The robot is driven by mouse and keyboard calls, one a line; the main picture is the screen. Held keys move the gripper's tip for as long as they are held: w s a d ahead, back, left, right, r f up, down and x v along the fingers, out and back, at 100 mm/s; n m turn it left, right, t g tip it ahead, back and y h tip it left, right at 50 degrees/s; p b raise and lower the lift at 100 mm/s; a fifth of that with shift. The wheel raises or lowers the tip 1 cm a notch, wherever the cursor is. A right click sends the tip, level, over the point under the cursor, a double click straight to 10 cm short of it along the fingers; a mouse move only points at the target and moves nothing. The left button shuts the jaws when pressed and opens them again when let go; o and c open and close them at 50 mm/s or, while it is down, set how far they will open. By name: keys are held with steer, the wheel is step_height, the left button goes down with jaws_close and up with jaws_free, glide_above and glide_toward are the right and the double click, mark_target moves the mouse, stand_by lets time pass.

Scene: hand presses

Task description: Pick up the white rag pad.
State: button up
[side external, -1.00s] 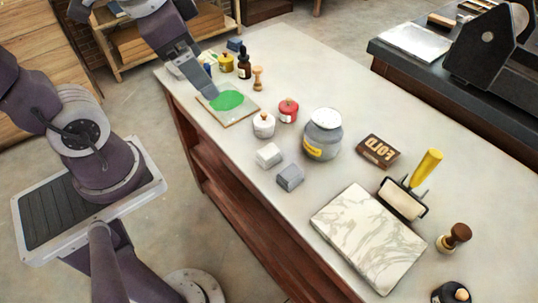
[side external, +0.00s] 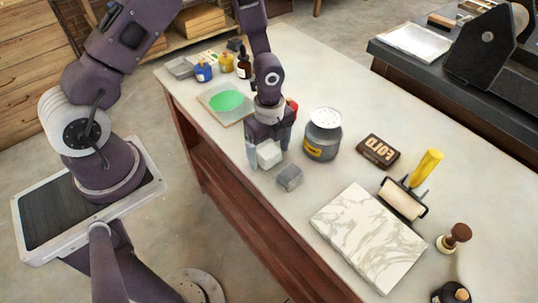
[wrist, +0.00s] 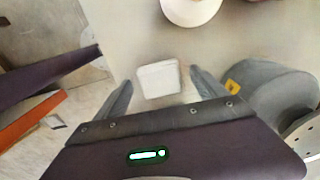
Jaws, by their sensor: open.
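The white rag pad (side external: 269,154) is a small pale block on the table near its front edge. In the wrist view the white rag pad (wrist: 159,79) lies between my two fingertips, with a gap on each side. My gripper (side external: 268,152) is open and points down over the pad, one finger on either side. My gripper's fingers also show in the wrist view (wrist: 161,76). I cannot tell exactly how high the fingertips are above the table.
A grey pad (side external: 290,177) lies just right of the white one. A grey tin (side external: 322,135) with a yellow label stands close to my gripper. A white round pot (wrist: 190,8) is just beyond the pad. A marbled slab (side external: 369,238) lies farther right.

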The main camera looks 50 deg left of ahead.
steer(key=shift+f, duration=0.35)
steer(key=c, duration=1.4)
